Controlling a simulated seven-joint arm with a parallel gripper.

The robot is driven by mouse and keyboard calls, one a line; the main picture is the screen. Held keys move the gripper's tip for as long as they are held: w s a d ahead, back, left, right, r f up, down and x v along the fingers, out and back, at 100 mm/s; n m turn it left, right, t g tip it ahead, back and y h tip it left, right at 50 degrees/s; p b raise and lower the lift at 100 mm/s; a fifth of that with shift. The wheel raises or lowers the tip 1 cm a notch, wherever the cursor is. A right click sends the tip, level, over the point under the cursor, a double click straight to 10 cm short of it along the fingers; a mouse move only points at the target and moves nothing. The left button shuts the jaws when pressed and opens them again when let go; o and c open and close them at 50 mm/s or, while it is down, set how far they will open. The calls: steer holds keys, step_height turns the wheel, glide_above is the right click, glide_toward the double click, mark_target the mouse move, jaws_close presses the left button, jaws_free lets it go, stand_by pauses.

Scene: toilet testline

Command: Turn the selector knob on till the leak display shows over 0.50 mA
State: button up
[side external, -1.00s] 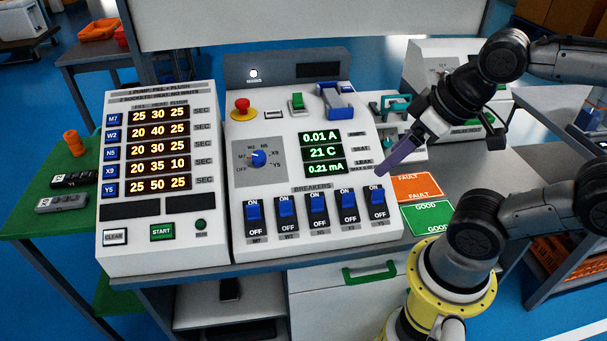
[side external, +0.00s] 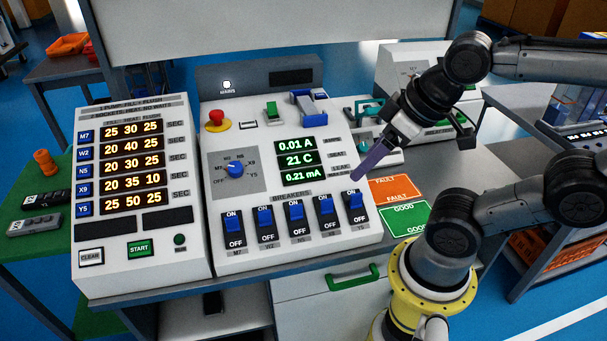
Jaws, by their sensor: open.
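The selector knob (side external: 235,170) is a blue dial on a grey plate at the upper left of the white test panel. Its white pointer seems turned left, near the M7 mark. The leak display (side external: 301,177) is the lowest of three green readouts and reads 0.21 mA. The readouts above show 0.01 A and 21 C. My gripper (side external: 356,176) has purple fingers and hangs at the panel's right edge, above the Y5 breaker in the picture, well right of the knob. It holds nothing visible; the gap between its fingers is hidden from this side.
A row of blue breakers (side external: 295,216) lines the panel's lower part, levers up. Orange FAULT (side external: 395,189) and green GOOD (side external: 404,217) cards lie to the right.

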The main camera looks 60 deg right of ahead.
steer(key=w+r+m+g+h, duration=0.1)
steer(key=w+r+m+g, duration=0.2)
steer(key=w+r, duration=1)
steer(key=g+h, duration=0.1)
steer(key=g, duration=0.2)
glide_above(236, 167)
steer(key=a, duration=0.2)
step_height(236, 167, down, 12)
steer(key=f, duration=0.4)
steer(key=d+f, duration=0.1)
steer(key=f, duration=0.8)
steer(key=shift+d+f, duration=0.35)
steer(key=shift+d, duration=0.05)
